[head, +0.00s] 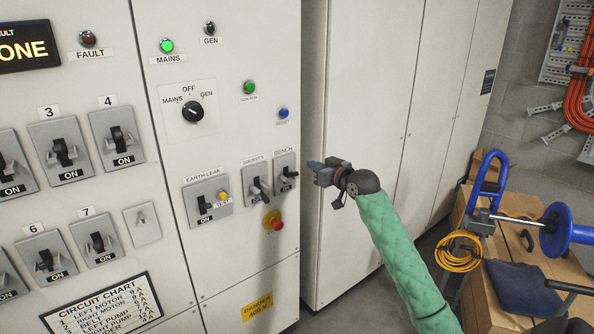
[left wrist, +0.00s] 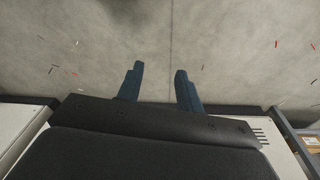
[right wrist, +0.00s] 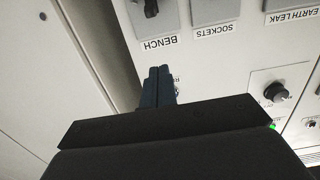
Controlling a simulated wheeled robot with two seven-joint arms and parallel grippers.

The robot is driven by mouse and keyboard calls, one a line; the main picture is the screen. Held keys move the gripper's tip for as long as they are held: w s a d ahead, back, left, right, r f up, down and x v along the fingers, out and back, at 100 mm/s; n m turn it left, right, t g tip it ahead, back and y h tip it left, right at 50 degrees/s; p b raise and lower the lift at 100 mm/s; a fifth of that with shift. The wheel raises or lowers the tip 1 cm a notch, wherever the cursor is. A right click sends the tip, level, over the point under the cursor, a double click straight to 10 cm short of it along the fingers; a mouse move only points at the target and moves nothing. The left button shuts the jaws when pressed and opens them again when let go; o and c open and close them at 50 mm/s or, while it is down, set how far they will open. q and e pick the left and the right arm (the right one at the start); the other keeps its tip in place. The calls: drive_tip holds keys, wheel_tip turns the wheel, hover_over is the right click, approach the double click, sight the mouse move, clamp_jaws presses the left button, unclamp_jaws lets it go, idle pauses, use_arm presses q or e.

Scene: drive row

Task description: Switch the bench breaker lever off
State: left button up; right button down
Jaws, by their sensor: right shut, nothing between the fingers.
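The bench breaker (head: 285,166) is a grey plate under the label BENCH, at the right edge of the panel. Its dark lever (head: 290,174) sticks out from the plate; I cannot tell its exact setting. In the right wrist view the lever (right wrist: 150,8) is cut off by the top edge. My right gripper (head: 312,164) is shut and empty, just right of the breaker and apart from the lever. Its blue fingers show together in the right wrist view (right wrist: 158,72). My left gripper (left wrist: 158,82) is open and empty over bare floor, out of the head view.
The sockets breaker (head: 258,188) and earth leak breaker (head: 207,199) sit left of it. A red button (head: 274,223) is below, and a blue reset button (head: 283,113) above. Boxes (head: 505,268) and a blue reel (head: 562,228) stand at the right.

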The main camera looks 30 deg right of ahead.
sight(297, 175)
drive_tip(key=shift+f, duration=0.1)
